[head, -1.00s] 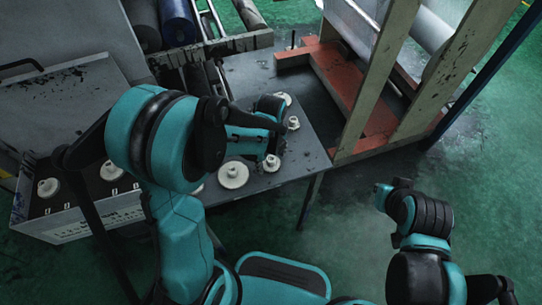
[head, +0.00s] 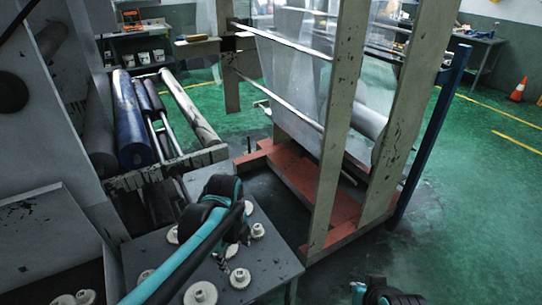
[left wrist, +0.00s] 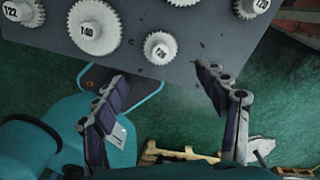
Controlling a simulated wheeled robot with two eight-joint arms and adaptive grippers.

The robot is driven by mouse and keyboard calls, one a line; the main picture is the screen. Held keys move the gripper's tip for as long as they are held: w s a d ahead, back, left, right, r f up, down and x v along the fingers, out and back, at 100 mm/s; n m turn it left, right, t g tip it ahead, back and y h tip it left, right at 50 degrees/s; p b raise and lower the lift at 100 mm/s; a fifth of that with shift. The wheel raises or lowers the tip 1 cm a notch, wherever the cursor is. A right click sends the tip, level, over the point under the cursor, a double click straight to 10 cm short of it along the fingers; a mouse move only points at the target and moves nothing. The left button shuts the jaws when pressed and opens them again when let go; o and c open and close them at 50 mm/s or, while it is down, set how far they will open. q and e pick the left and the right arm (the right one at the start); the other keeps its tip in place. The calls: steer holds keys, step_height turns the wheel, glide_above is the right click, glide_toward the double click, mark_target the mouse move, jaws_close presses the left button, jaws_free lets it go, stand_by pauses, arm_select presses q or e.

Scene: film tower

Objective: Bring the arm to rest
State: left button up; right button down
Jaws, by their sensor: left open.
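My left arm (head: 185,262) reaches from the bottom left of the head view over a grey table (head: 275,268). Its wrist (head: 222,190) is above the table's far part; the fingers are mostly hidden there. In the left wrist view my left gripper (left wrist: 162,75) is open, with nothing between its fingers. The fingers show in front of the table's edge and the green floor. Part of my right arm (head: 385,295) shows at the bottom of the head view; its gripper does not show.
Several white numbered gears lie on the table, among them a large one (head: 201,293) and smaller ones (head: 240,278). A frame with upright posts (head: 340,130) and an orange base (head: 300,180) stands right of the table. Rollers (head: 132,120) stand behind left. Green floor (head: 460,210) is free at right.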

arm_select(q)
steer(key=s+a+r+n+t, duration=0.1)
steer(key=s+n, duration=0.4)
steer(key=n, duration=0.6)
steer(key=s+a+r+n+t, duration=0.2)
steer(key=s+n+t, duration=0.3)
steer(key=n, duration=0.7)
steer(key=shift+a+t, duration=0.5)
steer(key=shift+a, duration=0.25)
steer(key=shift+r, duration=0.1)
